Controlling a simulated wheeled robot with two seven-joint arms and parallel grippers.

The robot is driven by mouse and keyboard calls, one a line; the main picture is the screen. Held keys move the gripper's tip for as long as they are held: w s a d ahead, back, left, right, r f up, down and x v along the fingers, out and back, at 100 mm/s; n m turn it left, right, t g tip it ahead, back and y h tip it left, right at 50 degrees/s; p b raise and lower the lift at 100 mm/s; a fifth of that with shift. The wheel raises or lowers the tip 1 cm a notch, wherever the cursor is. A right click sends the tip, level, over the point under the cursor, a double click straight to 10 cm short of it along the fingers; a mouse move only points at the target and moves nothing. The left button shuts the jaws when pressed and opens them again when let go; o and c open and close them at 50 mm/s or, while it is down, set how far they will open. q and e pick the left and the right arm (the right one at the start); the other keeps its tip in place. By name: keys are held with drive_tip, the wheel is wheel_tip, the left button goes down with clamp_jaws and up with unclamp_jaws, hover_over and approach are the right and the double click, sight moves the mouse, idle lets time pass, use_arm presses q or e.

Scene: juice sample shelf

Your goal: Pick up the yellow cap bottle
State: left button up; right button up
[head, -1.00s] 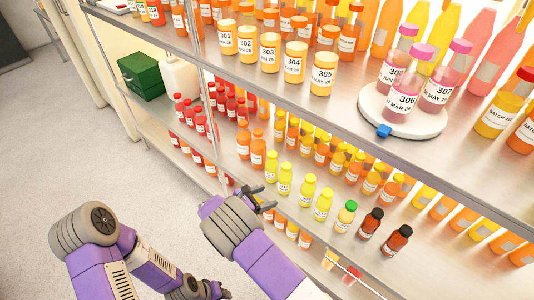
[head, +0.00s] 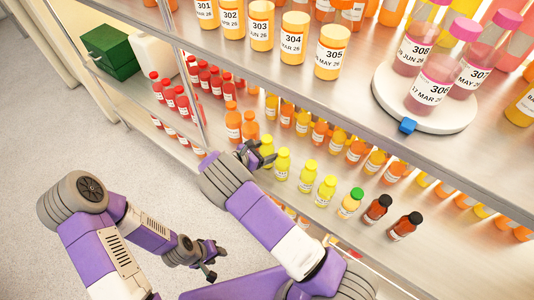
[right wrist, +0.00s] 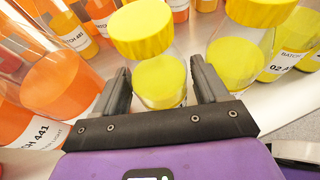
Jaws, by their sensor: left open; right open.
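Several yellow-cap bottles with yellow juice stand in a row along the front of the lower shelf. The leftmost yellow-cap bottle (head: 267,148) is right beside my right gripper (head: 250,153). In the right wrist view, the open fingers (right wrist: 162,92) stand on either side of an upright bottle with a yellow cap (right wrist: 142,34). The fingers look apart from it, though contact is hard to judge. A second yellow-cap bottle (right wrist: 240,48) stands just right of the right finger. My left gripper (head: 212,262) is open and empty, low over the floor, away from the shelf.
Orange bottles (right wrist: 58,80) crowd the left of the right wrist view. The upper shelf's front edge (head: 330,130) overhangs the lower row. Red bottles (head: 170,95) stand to the left; a green-cap bottle (head: 351,204) and dark-cap bottles (head: 404,226) to the right. The floor (head: 60,140) is clear.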

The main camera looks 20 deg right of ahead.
drive_tip(key=shift+w+d, duration=0.1)
drive_tip(key=shift+d, duration=0.05)
drive_tip(key=c, duration=0.9)
wheel_tip(320, 180, up, 22)
drive_tip(key=p, duration=0.5)
